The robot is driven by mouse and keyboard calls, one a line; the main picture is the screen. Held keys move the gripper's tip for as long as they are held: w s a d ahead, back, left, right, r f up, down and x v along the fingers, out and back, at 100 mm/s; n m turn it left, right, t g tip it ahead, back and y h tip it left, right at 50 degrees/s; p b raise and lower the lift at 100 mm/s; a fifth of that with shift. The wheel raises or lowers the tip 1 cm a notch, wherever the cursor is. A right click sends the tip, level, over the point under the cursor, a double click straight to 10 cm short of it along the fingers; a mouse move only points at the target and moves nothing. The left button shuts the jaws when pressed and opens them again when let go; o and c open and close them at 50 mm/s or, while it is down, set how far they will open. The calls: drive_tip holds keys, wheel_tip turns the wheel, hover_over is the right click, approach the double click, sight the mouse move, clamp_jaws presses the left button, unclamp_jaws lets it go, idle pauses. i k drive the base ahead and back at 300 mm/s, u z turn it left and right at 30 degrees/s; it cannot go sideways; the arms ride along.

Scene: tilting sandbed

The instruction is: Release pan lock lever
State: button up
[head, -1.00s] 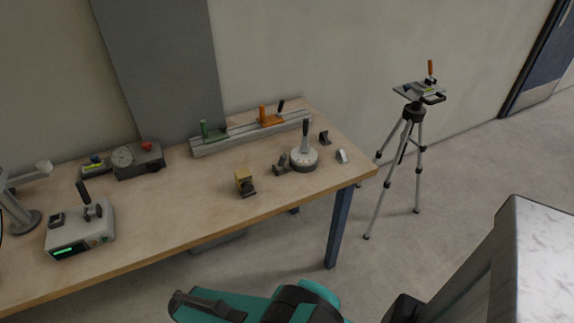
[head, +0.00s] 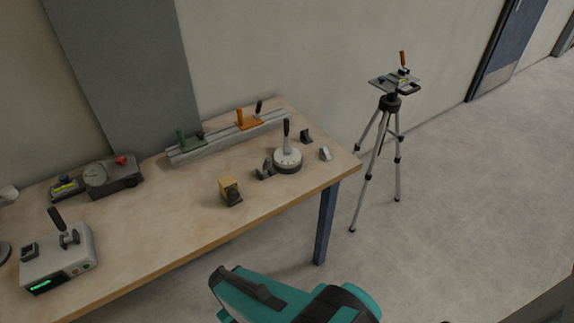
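A tripod (head: 391,103) stands on the floor right of the bench. Its top plate (head: 394,82) carries a lever with an orange handle (head: 402,58), standing nearly upright, and a small yellow part. A dark handle (head: 413,90) sticks out at the plate's right. A round pale base (head: 288,160) with an upright black lever (head: 286,128) sits near the bench's right end. I cannot tell which lever is the pan lock. My teal and black arm shows at the bottom, well apart from the tripod and bench. No gripper fingers can be made out.
The floor (head: 450,220) right of the tripod is clear. A blue door (head: 497,48) is behind.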

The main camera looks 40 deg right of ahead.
sight(268, 160)
drive_tip(key=u, duration=0.55)
drive_tip(key=k, duration=0.15)
drive_tip(key=z, duration=2.05)
drive_tip(key=k, duration=1.35)
drive_tip(key=u, duration=0.85)
drive_tip(key=i, duration=1.2)
drive_tip(key=z, duration=0.3)
